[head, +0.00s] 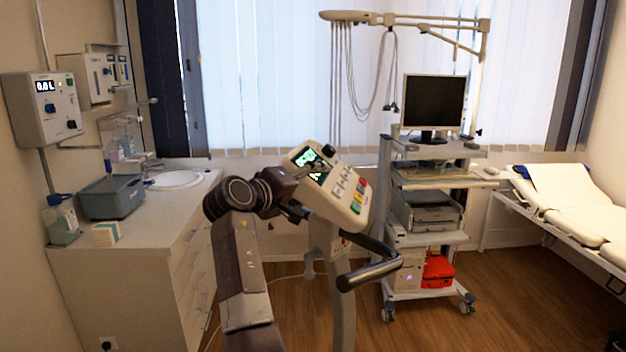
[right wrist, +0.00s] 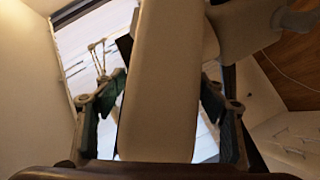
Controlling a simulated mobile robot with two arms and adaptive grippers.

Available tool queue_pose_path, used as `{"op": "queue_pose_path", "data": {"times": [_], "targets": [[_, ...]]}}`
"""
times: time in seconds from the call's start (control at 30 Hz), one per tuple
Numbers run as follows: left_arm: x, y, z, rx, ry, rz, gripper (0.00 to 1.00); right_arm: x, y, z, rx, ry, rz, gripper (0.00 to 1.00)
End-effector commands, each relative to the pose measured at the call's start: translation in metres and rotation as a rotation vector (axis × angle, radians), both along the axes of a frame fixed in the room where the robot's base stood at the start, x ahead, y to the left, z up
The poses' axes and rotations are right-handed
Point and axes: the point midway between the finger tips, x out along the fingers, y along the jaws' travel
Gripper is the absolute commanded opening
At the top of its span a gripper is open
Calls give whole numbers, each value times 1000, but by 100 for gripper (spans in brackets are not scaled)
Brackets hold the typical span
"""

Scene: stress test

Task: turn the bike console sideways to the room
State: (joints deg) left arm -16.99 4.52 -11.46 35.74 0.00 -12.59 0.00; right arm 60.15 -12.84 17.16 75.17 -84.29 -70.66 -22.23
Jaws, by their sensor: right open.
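The bike console (head: 345,188) is a pale beige box with a lit green screen and coloured buttons, tilted on a post in the middle of the head view. My right gripper (head: 297,198) is at its left side, partly hidden by my wrist. In the right wrist view the open fingers (right wrist: 163,88) stand on either side of a beige slab, the console's body (right wrist: 162,40). Gaps show between the slab and the fingers, at least in this view; contact cannot be told. My left gripper is not in view.
A black handlebar (head: 370,273) juts out below the console. A trolley (head: 432,240) with a monitor (head: 434,101) stands behind to the right, beside an examination couch (head: 585,215). A counter (head: 150,240) with a sink is at left. Wooden floor is clear at lower right.

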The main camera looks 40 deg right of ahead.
Motion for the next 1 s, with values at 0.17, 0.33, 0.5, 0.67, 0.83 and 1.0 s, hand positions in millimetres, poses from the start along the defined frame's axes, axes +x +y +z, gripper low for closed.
{"op": "queue_pose_path", "data": {"times": [0.17, 0.33, 0.5, 0.67, 0.83, 1.0], "targets": [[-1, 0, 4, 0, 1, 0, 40, 4, -9, -2, 1, -1, 1, 65], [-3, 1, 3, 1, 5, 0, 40, 4, -9, -3, 1, -1, 1, 65], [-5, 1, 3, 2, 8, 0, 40, 4, -9, -3, 1, -1, 1, 52], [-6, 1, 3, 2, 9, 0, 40, 3, -9, -3, 1, -1, 1, 34], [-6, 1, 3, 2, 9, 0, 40, 3, -9, -3, 1, -1, 0, 16], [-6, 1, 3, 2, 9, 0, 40, 3, -9, -3, 0, 0, 0, 3]]}}
